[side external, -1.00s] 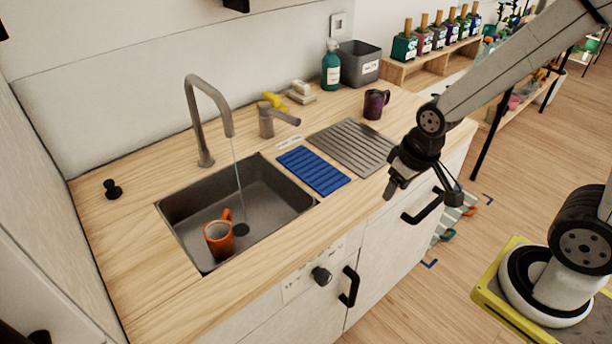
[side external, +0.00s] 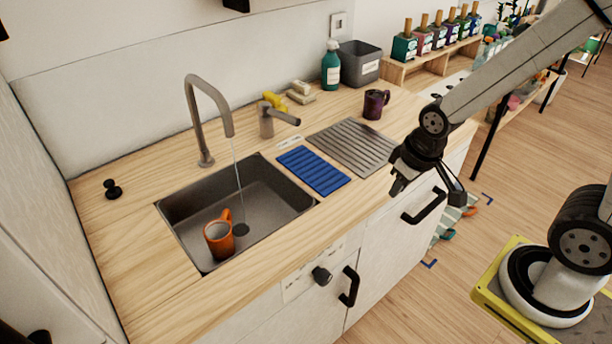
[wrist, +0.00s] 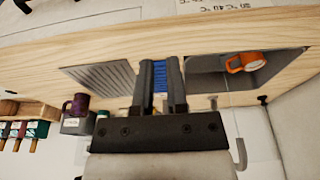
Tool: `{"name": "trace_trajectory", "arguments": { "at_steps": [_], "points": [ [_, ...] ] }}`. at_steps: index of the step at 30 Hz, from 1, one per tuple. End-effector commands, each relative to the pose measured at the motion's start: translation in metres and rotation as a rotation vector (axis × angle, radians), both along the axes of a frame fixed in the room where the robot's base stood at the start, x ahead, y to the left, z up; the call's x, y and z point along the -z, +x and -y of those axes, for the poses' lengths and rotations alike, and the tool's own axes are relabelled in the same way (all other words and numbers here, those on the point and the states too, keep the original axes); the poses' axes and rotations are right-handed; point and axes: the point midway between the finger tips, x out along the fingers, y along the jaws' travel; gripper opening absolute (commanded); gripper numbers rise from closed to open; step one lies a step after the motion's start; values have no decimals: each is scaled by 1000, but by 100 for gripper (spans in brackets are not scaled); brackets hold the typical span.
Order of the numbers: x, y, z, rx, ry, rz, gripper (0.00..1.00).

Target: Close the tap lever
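The grey tap lever (side external: 283,117) sticks out to the right from the top of a short grey post on the counter behind the sink. Left of it stands the curved grey spout (side external: 207,100). A thin stream of water (side external: 238,170) runs from it into the sink (side external: 265,190). My gripper (side external: 400,183) is to the right of the lever and well apart from it, above the counter's front edge. In the wrist view my gripper (wrist: 160,68) has its fingers apart with nothing held between them. I cannot make out the lever clearly in the wrist view.
An orange mug (side external: 219,238) sits in the sink. A blue ribbed mat (side external: 313,170) and a grey drainer (side external: 353,146) lie right of it. A purple mug (side external: 375,104), soap bottle (side external: 331,68), grey bin (side external: 359,65) and yellow item (side external: 274,99) stand behind.

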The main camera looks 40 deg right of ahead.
Motion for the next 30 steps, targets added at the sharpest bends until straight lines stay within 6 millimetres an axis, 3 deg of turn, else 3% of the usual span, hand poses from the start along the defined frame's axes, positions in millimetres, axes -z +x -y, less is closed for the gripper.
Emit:
{"name": "trace_trajectory", "arguments": {
  "at_steps": [5, 8, 21, 30],
  "points": [
    [0, 21, 7, 55, 1, 49, 0],
    [0, 45, 16, 121, 7, 111, 0],
    [6, 192, 72, 490, 214, 523, 0],
    [17, 267, 107, 662, 531, 740, 0]
  ]
}}
